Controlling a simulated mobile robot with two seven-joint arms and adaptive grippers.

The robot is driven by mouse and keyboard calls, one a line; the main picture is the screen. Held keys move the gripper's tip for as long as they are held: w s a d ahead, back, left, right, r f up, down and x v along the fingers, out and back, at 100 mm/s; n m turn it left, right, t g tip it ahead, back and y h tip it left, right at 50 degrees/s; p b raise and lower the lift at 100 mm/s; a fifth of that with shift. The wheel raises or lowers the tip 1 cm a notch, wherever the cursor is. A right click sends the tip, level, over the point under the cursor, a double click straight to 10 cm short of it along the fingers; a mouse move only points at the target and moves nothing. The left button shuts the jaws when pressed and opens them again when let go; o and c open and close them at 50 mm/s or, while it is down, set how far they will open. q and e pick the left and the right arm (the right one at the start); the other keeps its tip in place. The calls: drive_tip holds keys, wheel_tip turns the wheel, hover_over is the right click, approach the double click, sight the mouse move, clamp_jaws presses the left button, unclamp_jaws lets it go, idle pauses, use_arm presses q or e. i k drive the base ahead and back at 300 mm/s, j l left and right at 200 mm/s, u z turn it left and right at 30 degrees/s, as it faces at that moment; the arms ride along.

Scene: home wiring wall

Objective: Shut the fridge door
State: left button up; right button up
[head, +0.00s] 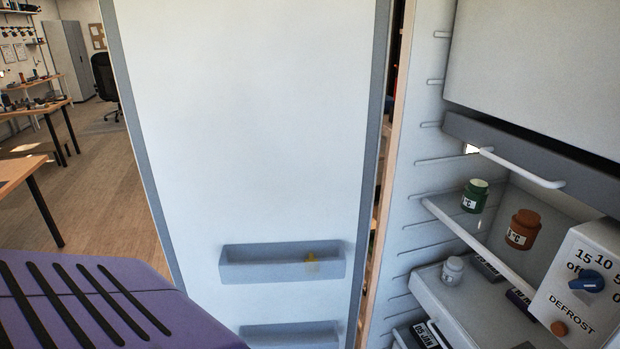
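The fridge door (262,130) stands wide open, its pale inner side with grey edging facing me, left of the fridge body (425,160). It has two grey door bins, an upper one (240,271) and a lower one (290,336), cut off by the bottom edge. The fridge interior shows on the right. A narrow gap with wood-coloured edging runs between the door's right edge and the fridge wall. Neither of my grippers is in view.
A green jar (474,196) and a brown jar (522,230) stand on a fridge shelf; a white jar (452,270) stands lower. A defrost control (585,285) is at right. Desks (38,108) and clear floor (110,180) lie beyond the door. A purple slotted surface (90,305) fills the lower left.

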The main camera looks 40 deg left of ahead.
sight(254, 127)
drive_tip(key=k+j, duration=0.1)
drive_tip(key=j, duration=0.25)
drive_tip(key=k+j+z, duration=0.15)
drive_tip(key=j, duration=0.55)
drive_tip(key=k+j+z, duration=0.25)
drive_tip(key=j, duration=0.45)
drive_tip(key=k+j+z, duration=0.3)
drive_tip(key=j, duration=0.3)
drive_tip(key=k+j+z, duration=0.25)
drive_tip(key=k+j, duration=0.3)
drive_tip(key=k+j+z, duration=0.15)
drive_tip(key=j, duration=0.2)
drive_tip(key=k+j+z, duration=0.15)
drive_tip(key=j, duration=0.15)
drive_tip(key=k+j+z, duration=0.15)
drive_tip(key=j, duration=0.15)
drive_tip(key=j+z, duration=0.15)
drive_tip(key=j, duration=0.4)
drive_tip(key=k+j+z, duration=0.2)
drive_tip(key=j, duration=0.35)
drive_tip(key=i+j+z, duration=0.15)
drive_tip(key=j, duration=0.65)
drive_tip(key=j+z, duration=0.1)
drive_tip(key=j, duration=0.7)
drive_tip(key=k+j+z, duration=0.1)
drive_tip(key=j, duration=0.3)
drive_tip(key=k+j, duration=0.3)
drive_tip(key=i+j+z, duration=0.05)
